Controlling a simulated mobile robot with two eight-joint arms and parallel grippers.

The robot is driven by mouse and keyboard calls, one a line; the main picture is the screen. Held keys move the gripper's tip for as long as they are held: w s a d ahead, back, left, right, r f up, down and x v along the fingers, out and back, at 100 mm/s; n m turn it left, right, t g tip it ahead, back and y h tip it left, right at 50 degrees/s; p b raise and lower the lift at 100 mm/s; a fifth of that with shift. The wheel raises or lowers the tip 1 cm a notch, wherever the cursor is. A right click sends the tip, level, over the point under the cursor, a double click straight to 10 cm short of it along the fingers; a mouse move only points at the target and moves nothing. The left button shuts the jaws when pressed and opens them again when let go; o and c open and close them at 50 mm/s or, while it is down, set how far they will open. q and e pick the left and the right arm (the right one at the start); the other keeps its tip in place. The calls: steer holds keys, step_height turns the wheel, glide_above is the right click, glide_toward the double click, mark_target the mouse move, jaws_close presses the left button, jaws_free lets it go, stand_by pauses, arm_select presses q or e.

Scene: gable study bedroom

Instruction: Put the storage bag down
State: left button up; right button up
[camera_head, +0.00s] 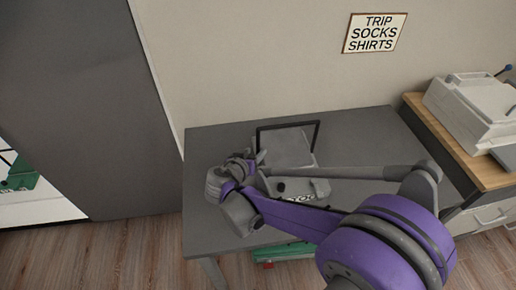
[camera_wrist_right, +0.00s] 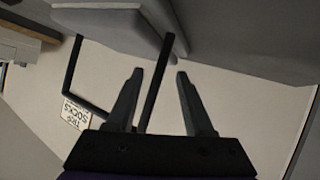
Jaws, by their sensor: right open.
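The storage bag (camera_head: 287,148) is grey with a black frame-like handle and sits on the grey table (camera_head: 350,130). My right arm hides part of it, and a lettered label on its near side is partly covered. My right gripper (camera_head: 258,165) is at the bag's left side. In the right wrist view, its two fingers (camera_wrist_right: 160,74) are open and apart, with a bar of the black handle (camera_wrist_right: 155,85) passing between them. The bag's grey body (camera_wrist_right: 110,25) shows just beyond the fingertips. My left gripper is not in view.
A wooden-topped cabinet (camera_head: 413,102) with a pale machine (camera_head: 470,108) stands at the right. A sign (camera_head: 375,33) hangs on the wall. A green object (camera_head: 290,252) is under the table. A tall grey panel (camera_head: 90,110) stands left. The table's back left is clear.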

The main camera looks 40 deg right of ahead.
steer(key=p+v, duration=0.1)
steer(key=v, duration=0.7)
steer(key=s+a+f+n+y, duration=0.1)
steer(key=s+y, duration=0.1)
steer(key=s, duration=0.1)
steer(key=s+a+f+n+g+y, duration=0.1)
steer(key=s+f+n, duration=0.1)
steer(key=s, duration=0.2)
steer(key=s+a+f+n+y, duration=0.1)
steer(key=s+n+y, duration=0.1)
steer(key=s, duration=0.1)
steer(key=shift+s+a+f+g+y, duration=0.2)
steer(key=shift+f+g+y, duration=0.1)
steer(key=shift+f+g, duration=0.1)
steer(key=s+a+n+y, duration=0.1)
steer(key=s+a, duration=0.1)
steer(key=s+a+f+n+y, duration=0.1)
steer(key=s+a+n+y, duration=0.1)
steer(key=s+a+f+n+y, duration=0.1)
steer(key=s+a+y, duration=0.1)
steer(key=a, duration=0.1)
steer(key=shift+s+a, duration=0.1)
steer(key=shift+s, duration=0.15)
